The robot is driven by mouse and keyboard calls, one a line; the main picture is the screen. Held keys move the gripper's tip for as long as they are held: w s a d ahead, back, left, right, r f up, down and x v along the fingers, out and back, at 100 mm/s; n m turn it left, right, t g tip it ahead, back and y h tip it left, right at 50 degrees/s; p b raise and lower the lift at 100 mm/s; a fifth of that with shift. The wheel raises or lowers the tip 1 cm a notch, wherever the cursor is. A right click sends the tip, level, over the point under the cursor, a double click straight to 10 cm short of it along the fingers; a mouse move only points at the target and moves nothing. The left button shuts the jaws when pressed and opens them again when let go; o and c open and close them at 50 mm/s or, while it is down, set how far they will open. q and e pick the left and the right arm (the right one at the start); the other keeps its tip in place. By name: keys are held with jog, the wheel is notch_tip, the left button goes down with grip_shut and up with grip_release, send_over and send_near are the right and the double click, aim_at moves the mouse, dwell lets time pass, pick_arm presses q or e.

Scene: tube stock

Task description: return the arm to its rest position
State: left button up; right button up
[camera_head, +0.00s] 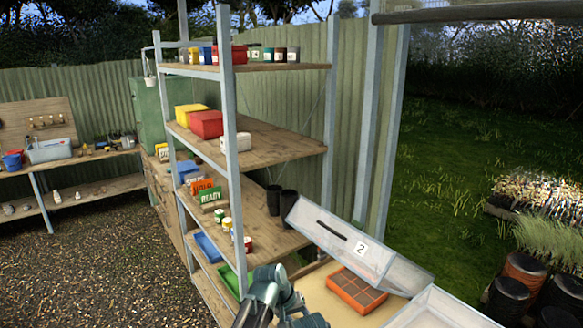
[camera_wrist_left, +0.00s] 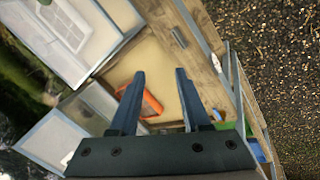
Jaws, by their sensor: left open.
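My left arm enters the head view at the bottom centre, and its dark gripper (camera_head: 278,292) is beside the shelf's lower front corner. In the left wrist view my left gripper (camera_wrist_left: 160,75) has its two fingers spread apart with nothing held between them. Beyond the fingers an orange tray (camera_wrist_left: 151,104) lies on a tan surface (camera_wrist_left: 160,70). In the head view the orange divided tray (camera_head: 352,291) lies on the tan surface next to a tilted clear panel with the label 2 (camera_head: 345,243). My right gripper is not in view.
A tall wooden shelf rack (camera_head: 262,145) with metal posts stands close to my left arm. It holds coloured bins, jars and signs reading HOLD and READY (camera_head: 210,196). A second clear panelled box (camera_head: 440,310) is at the lower right. Gravel (camera_head: 100,250) lies open at left.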

pick_arm(q)
jog(key=s+a+f+m+g+y+b, duration=0.1)
jog(key=s+a+f+m+y+b, duration=0.1)
jog(key=s+f, duration=0.4)
jog(key=s+a+f+m+g+y+b, duration=0.1)
jog(key=s+a+f+m+y+b, duration=0.1)
jog(key=s+a+f+b, duration=0.5)
jog(key=s+y, duration=0.1)
jog(key=s, duration=0.5)
jog(key=shift+s+a+f+y, duration=0.15)
jog(key=shift+f+y, duration=0.15)
jog(key=shift+y, duration=0.1)
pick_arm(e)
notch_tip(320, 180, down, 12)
pick_arm(q)
jog(key=shift+c, duration=0.3)
